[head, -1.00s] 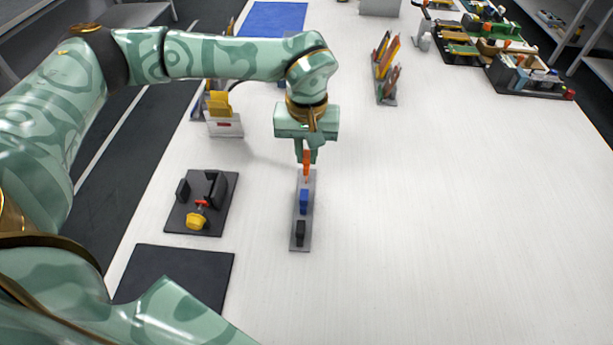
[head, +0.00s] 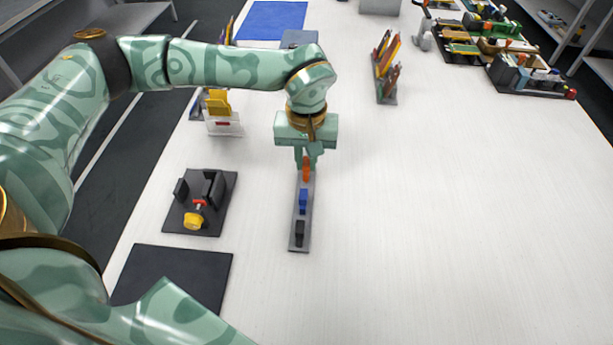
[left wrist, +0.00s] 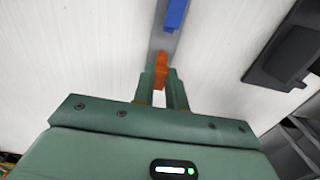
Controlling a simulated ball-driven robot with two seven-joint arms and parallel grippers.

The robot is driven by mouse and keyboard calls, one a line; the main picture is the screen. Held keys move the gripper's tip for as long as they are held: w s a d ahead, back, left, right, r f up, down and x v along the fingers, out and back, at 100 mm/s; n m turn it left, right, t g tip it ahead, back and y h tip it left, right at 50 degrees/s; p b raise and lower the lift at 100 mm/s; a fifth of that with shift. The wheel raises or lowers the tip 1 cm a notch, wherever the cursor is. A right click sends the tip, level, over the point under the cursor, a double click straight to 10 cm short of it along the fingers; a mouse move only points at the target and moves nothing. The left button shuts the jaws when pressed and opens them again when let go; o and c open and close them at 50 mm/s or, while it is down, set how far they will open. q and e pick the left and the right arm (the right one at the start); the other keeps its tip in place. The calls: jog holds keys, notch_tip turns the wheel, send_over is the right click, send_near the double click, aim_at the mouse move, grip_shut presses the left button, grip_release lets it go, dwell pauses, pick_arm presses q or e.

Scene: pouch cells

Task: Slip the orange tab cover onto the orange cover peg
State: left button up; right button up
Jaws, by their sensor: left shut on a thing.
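The orange tab cover (head: 306,172) is between the fingertips of my left gripper (head: 307,162), at the far end of a narrow grey rail (head: 296,245). My left gripper is shut on the cover; it also shows in the left wrist view (left wrist: 161,78). The cover is low over the rail's orange end, and the orange peg cannot be told apart from it. I cannot tell whether the cover is fully seated. A blue piece (head: 303,201) and a black piece (head: 299,233) stand on the same rail, nearer to me. My right gripper is not in view.
A dark fixture with a yellow knob (head: 193,221) stands left of the rail, with a flat dark mat (head: 170,278) in front of it. A white holder with yellow pieces (head: 218,106) is behind. The table right of the rail is clear.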

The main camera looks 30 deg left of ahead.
pick_arm(q)
jog(key=shift+f, duration=0.85)
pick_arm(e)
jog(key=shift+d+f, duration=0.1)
pick_arm(q)
jog(key=o, duration=0.7)
jog(key=shift+o, duration=0.7)
jog(key=shift+r, duration=0.15)
notch_tip(320, 180, up, 10)
jog(key=p, duration=0.8)
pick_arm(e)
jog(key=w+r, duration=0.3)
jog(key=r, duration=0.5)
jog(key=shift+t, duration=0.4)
